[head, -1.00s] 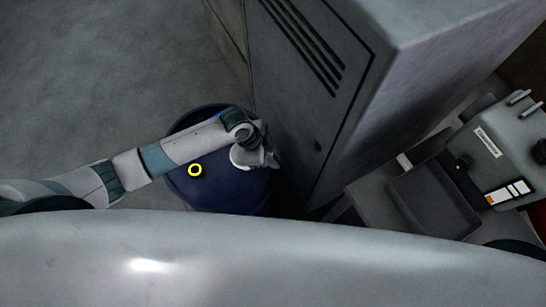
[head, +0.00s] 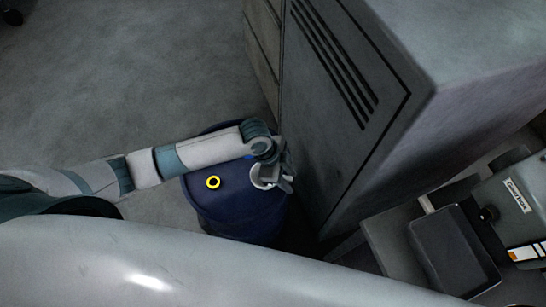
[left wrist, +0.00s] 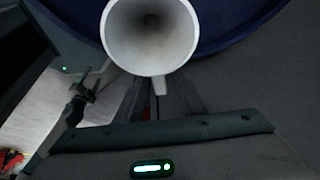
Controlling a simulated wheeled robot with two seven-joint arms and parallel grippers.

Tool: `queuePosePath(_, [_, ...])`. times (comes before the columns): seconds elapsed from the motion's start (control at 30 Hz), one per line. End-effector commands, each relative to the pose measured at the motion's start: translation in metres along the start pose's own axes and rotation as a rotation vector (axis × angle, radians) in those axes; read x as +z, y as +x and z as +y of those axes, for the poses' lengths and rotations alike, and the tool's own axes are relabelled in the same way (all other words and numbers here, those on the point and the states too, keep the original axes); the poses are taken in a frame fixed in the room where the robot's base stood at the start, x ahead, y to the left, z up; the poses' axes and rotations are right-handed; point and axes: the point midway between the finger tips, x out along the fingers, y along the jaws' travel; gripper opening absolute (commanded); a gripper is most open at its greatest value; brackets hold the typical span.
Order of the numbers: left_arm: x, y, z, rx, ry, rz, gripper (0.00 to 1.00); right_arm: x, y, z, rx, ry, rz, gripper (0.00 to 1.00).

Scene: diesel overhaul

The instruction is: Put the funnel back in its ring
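The funnel (left wrist: 150,32) is pale white and shows its wide round mouth at the top middle of the left wrist view. Its short tab points down between the fingers of my left gripper (left wrist: 152,105), which is shut on it. In the head view the funnel (head: 265,176) is small and partly hidden by my left gripper (head: 280,178), above the right part of a blue drum (head: 235,222). I cannot make out a separate holding ring. My right gripper is out of view.
A tall grey cabinet (head: 350,130) with slots stands close to the right of the drum and gripper. A grey machine (head: 520,205) with a dark tray (head: 452,250) is at the lower right. The floor (head: 120,85) at the upper left is mostly clear.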

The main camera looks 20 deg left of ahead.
Motion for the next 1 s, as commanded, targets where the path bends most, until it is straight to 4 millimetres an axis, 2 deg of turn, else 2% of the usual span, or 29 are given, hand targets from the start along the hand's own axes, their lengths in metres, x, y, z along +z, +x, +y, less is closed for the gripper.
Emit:
queuePosePath(0.17, [0.001, -0.035, -0.002, -0.005, 0.002, 0.0, 0.35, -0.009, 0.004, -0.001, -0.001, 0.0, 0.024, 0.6])
queuePosePath(0.4, [0.001, -0.084, -0.001, -0.004, 0.003, -0.001, 0.35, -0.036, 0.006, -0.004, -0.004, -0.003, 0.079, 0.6])
queuePosePath(0.6, [0.0, -0.118, -0.001, -0.003, 0.002, 0.0, 0.35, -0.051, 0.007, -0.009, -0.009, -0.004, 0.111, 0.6])
queuePosePath(0.8, [0.001, -0.135, -0.001, -0.002, 0.001, -0.001, 0.35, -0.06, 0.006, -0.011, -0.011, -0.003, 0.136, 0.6])
queuePosePath(1.0, [0.0, -0.139, 0.0, -0.001, 0.0, 0.0, 0.35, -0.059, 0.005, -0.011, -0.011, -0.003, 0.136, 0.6])
